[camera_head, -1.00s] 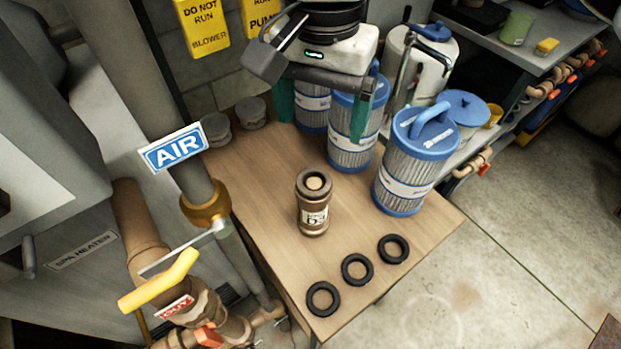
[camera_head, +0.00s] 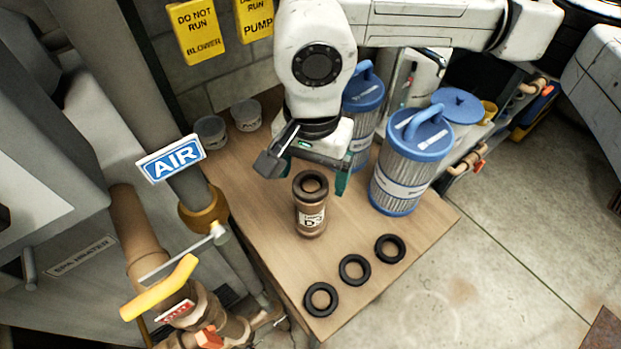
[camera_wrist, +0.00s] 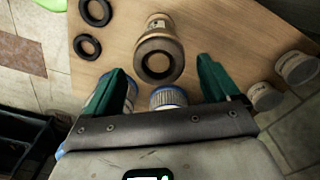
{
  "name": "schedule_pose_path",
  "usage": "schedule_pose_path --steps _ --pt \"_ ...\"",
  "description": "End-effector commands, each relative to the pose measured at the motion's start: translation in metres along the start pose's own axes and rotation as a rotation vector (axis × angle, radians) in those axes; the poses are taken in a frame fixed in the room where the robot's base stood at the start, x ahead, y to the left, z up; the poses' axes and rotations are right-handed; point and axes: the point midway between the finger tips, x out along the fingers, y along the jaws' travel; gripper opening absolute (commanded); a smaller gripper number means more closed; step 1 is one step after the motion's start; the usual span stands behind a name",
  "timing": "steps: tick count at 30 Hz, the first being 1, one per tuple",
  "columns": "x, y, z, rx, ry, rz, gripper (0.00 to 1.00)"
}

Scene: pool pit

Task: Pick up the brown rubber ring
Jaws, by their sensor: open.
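A brown ring (camera_head: 311,196) lies flat on top of an upright brown cylinder (camera_head: 311,221) with a pale label, on the wooden table. The wrist view shows the ring (camera_wrist: 141,66) end-on around a dark opening, with the cylinder (camera_wrist: 159,26) behind it. My gripper (camera_head: 315,175) is open and empty, pointing down just behind and above the cylinder top. In the wrist view, my gripper's green fingers (camera_wrist: 168,84) stand wide apart, with the ring ahead between their lines. I cannot tell whether a finger touches anything.
Three black rings (camera_head: 355,283) lie in a row along the table's front right edge. A blue-capped filter (camera_head: 399,180) stands right of the cylinder, another (camera_head: 361,95) behind my gripper. Two small tubs (camera_head: 211,130) stand at the back left. Pipes and a yellow-handled valve (camera_head: 160,290) border the left.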

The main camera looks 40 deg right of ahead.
Motion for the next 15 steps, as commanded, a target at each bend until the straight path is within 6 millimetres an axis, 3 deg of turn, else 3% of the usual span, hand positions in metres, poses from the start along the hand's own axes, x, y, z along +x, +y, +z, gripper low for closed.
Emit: schedule_pose_path --steps 8,15 --pt "0.0050 -0.0001 -0.0003 0.000 0.001 -0.001 0.89" --pt "0.0047 -0.0001 -0.0002 0.000 0.001 -0.001 0.67"
